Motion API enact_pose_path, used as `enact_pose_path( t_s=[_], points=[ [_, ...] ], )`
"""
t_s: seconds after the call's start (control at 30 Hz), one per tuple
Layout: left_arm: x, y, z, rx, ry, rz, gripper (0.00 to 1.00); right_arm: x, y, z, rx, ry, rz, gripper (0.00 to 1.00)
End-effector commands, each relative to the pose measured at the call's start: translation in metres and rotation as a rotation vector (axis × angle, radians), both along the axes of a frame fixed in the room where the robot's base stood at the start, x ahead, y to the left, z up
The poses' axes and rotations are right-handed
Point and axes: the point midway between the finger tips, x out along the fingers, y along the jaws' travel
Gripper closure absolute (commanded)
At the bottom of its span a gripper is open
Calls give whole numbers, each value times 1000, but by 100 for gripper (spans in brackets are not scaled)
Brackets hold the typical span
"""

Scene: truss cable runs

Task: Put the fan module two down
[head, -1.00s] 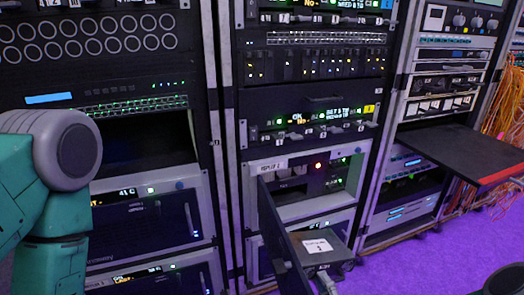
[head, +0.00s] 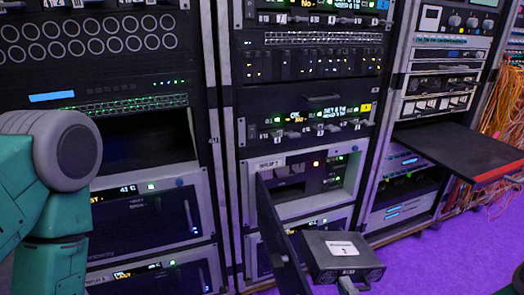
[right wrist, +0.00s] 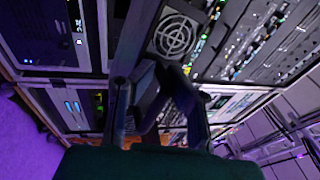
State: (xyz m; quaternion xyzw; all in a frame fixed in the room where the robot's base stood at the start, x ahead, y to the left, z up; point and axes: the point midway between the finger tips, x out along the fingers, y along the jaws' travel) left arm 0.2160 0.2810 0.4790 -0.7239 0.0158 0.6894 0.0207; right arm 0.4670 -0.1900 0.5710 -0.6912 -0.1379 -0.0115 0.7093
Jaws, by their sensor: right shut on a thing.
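The fan module (head: 325,262) is a dark box with a white label on top. It is low in the head view, in front of the middle rack and apart from its open bay (head: 310,180). My right gripper (head: 348,285) is shut on the module's near end, at the bottom of the picture. In the right wrist view, its fingers (right wrist: 155,90) close around a dark part. A square fan grille (right wrist: 175,36) shows beyond them; I cannot tell if it belongs to the module. My left arm shows at the left, but its gripper is out of view.
A black door (head: 283,235) stands open beside the module, on its left. A black shelf (head: 460,152) with a red edge juts from the right rack. Orange cables (head: 500,120) hang at the far right. Purple floor (head: 440,255) is clear to the module's right.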

Motion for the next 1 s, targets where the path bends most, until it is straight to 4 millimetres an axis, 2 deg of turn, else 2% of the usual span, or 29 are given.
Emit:
enact_pose_path(
  t_s=[0.03, 0.1, 0.47, 0.63, 0.7, 1.0],
  points=[
    [0, 0, 0, 0, 0, 0, 60, -9, -5, 13, 6, -4, -20, 100],
    [0, 0, 0, 0, 0, 0, 60, -22, -12, 27, 5, -3, -52, 100],
    [0, 0, 0, 0, 0, 0, 60, -77, -44, 84, 4, 0, -189, 100],
    [0, 0, 0, 0, 0, 0, 60, -75, -44, 80, 1, -2, -187, 100],
    [0, 0, 16, 0, 1, 0, 60, -74, -41, 98, 0, -6, -181, 100],
    [0, 0, 74, 0, 0, 0, 60, -73, -41, 155, 0, -6, -180, 100]
  ],
)
